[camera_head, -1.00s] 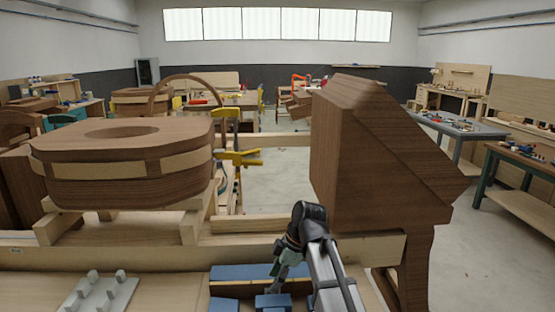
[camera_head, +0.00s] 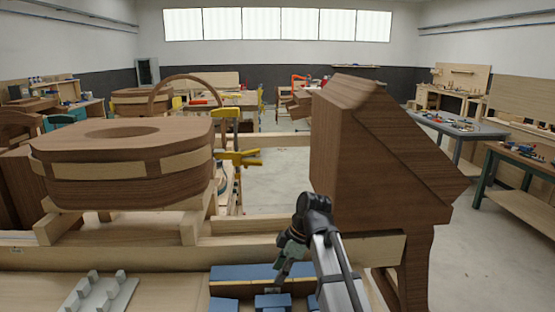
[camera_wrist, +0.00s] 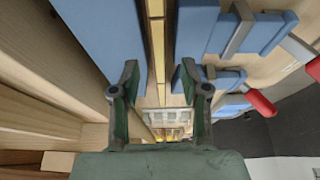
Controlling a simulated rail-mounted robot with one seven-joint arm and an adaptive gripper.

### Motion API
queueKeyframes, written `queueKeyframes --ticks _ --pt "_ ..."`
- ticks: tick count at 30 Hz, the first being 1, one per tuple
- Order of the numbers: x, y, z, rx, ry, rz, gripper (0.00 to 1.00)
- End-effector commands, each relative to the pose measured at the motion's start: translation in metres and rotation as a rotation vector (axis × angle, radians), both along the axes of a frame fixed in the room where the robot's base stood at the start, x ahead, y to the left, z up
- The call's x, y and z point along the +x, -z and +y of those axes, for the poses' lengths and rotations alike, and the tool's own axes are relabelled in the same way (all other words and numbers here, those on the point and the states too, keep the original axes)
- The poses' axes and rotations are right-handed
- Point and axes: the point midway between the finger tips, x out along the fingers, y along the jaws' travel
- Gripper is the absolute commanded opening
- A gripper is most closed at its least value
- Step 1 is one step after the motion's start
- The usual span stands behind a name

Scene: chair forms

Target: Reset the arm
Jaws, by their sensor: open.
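My gripper (camera_head: 280,272) is at the front centre of the head view, at the end of my arm, over the blue blocks on the bench. In the wrist view my gripper (camera_wrist: 153,85) has its two green-grey fingers spread well apart. Nothing shows between the fingertips except a strip of bench and yellowish wood in the background. The gripper is empty.
Blue blocks (camera_head: 240,273) lie on the bench below my gripper. A grey pegged plate (camera_head: 102,294) lies at left. A large dark wooden form (camera_head: 345,160) stands close to my arm's right. A rounded wooden form (camera_head: 120,150) rests at left. A red-handled tool (camera_wrist: 260,102) shows in the wrist view.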

Motion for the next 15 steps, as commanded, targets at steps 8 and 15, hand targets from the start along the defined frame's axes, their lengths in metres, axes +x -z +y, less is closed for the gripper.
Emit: queueKeyframes --ticks 8,15 --pt "-0.002 0.045 0.020 0.000 -0.001 0.002 0.45" --pt "0.000 -0.010 0.018 0.000 0.000 -0.002 0.45"
